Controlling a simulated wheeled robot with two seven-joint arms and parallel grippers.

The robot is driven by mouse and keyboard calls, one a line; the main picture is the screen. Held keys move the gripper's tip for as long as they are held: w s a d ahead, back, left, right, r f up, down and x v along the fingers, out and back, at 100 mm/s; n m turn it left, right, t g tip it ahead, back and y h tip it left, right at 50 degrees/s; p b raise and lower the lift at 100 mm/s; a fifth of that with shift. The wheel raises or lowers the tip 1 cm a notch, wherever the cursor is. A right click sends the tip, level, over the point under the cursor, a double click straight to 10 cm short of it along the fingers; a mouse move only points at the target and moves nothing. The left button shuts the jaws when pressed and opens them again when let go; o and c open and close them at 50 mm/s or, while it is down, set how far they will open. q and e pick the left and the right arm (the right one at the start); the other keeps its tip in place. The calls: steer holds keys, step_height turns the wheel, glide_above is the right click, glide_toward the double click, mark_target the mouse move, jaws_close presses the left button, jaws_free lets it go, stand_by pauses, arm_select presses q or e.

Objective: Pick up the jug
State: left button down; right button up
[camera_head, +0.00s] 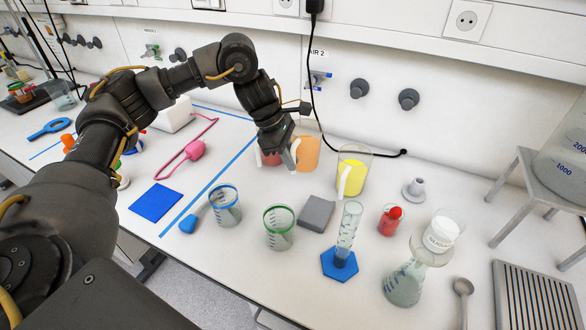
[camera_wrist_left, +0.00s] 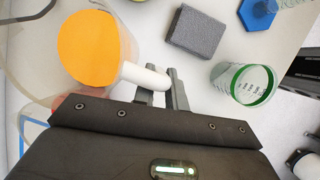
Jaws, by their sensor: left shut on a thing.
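A clear jug of orange liquid (camera_head: 308,154) with a white handle is at the back middle of the bench. My left gripper (camera_head: 283,158) reaches down beside it and is shut on its handle. In the left wrist view the orange jug (camera_wrist_left: 92,50) is at the upper left, and its white handle (camera_wrist_left: 143,76) runs between the two fingers of my left gripper (camera_wrist_left: 164,85). I cannot tell whether the jug's base touches the bench. A similar jug of yellow liquid (camera_head: 354,176) stands to the right. My right gripper is not in view.
A red-filled vessel (camera_head: 268,157) is partly hidden behind my left gripper. A grey block (camera_head: 316,213), a green-rimmed beaker (camera_head: 279,228), a blue-rimmed beaker (camera_head: 225,206) and a measuring cylinder (camera_head: 347,232) stand in front. A black cable (camera_head: 330,133) hangs behind.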

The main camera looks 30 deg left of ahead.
arm_select(q)
steer(key=s+r+b, duration=0.1)
steer(key=s+r, duration=0.7)
steer(key=s, duration=0.4)
steer(key=shift+d+b, duration=0.4)
steer(key=shift+d, duration=0.05)
steer(key=c, duration=2)
jaws_free()
jaws_close()
